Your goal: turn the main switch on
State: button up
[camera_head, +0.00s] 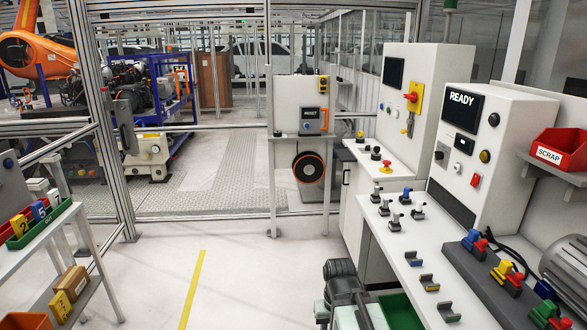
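A red rotary handle (411,97) on a yellow plate (418,90) sits on the front of the tall white cabinet (425,62) at the right back; it looks like the main switch. Its exact turn position is too small to read. A small hanging item, perhaps a padlock or tag, shows just below the plate. A dark grey part of my arm (343,282) shows at the bottom centre, well in front of and below the cabinet. Finger tips cannot be made out, and nothing of mine touches the switch.
A nearer white panel with a READY screen (461,104) stands at right, above a bench (372,222) with clamps and coloured parts. A red SCRAP bin (562,150) sits far right. A rack (92,236) stands left. The floor (240,262) between is clear. A fence closes the back.

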aim_at(413, 97)
jog(key=u, duration=0.1)
jog(key=i, duration=3.75)
jog(key=z, duration=0.1)
